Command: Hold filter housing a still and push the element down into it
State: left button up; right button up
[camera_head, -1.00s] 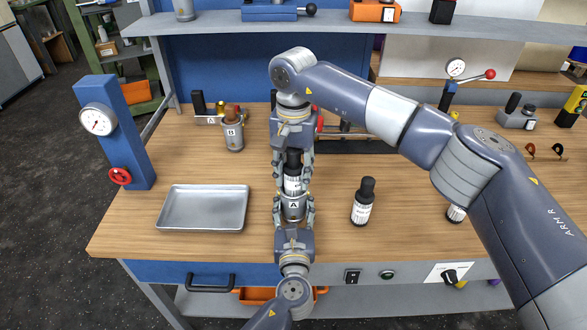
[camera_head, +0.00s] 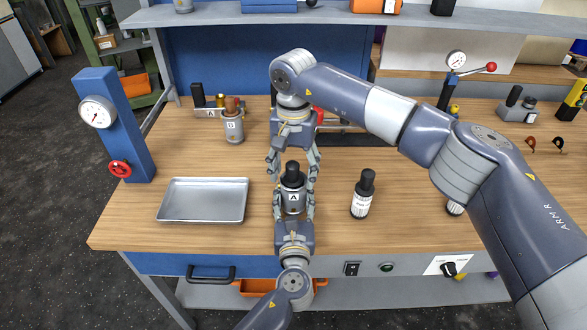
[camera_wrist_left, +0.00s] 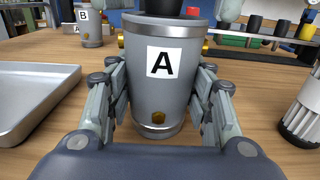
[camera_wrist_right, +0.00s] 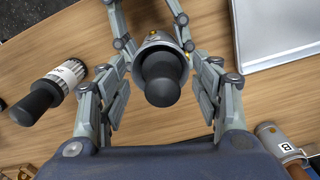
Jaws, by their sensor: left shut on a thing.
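Filter housing A (camera_head: 293,198) is a grey metal cylinder with an "A" label, upright on the bench. My left gripper (camera_head: 293,212) is shut on its sides; the left wrist view also shows the housing (camera_wrist_left: 160,85) between the fingers. The element (camera_head: 292,173) sits down inside the housing, with only its black top showing above the rim; the right wrist view shows this black top (camera_wrist_right: 161,78). My right gripper (camera_head: 293,160) is open above and behind the element, fingers apart on both sides and not touching it.
A metal tray (camera_head: 203,200) lies to the left. A black-topped bottle-like element (camera_head: 362,195) stands to the right, another partly behind my right arm. Housing B (camera_head: 233,125) stands behind the tray. A blue post with a gauge (camera_head: 112,125) is at the left edge.

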notch_tip(320, 180, up, 12)
dwell(0.6)
pick_arm(q)
jog(key=o, duration=1.2)
jog(key=shift+o, duration=0.2)
